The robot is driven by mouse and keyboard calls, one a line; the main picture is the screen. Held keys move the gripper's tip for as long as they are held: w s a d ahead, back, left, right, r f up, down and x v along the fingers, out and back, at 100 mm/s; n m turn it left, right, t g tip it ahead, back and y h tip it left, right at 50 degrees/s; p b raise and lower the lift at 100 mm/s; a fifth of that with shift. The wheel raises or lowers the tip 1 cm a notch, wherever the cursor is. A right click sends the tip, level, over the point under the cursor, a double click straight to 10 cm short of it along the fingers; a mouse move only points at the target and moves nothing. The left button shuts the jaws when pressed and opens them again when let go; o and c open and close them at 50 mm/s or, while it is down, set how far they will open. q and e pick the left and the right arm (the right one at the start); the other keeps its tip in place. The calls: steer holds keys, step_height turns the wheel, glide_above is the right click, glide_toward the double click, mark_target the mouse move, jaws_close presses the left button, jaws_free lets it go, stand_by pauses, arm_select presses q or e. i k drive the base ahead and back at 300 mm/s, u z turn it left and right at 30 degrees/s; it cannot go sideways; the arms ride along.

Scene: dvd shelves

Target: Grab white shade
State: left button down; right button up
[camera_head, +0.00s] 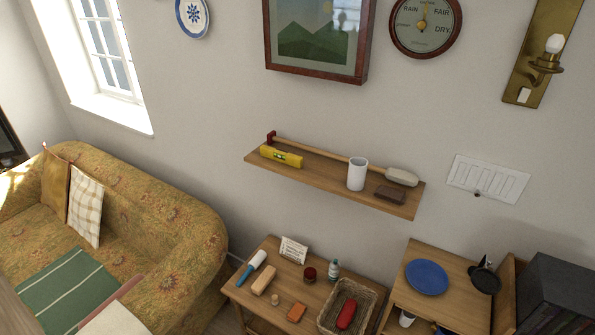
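A white shade (357,174), an upright open-topped white cylinder, stands on the wooden wall shelf (225,158) right of the shelf's middle. A dark brown block (389,195) lies just to its right, near the front edge. A mallet with a pale head (402,176) lies along the back, its handle passing behind the shade. A brass wall sconce (545,62) with a bare white bulb hangs at the upper right. Neither of my grippers is in view.
A yellow level (281,157) lies at the shelf's left end. Below stand a wooden table with small items and a wicker basket (367,297), and a cabinet with a blue plate (427,277). A patterned sofa (180,235) fills the left. The air before the shelf is clear.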

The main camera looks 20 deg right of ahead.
mark_target(356, 176)
steer(key=u, duration=0.35)
steer(key=i, duration=0.95)
steer(key=z, duration=1.1)
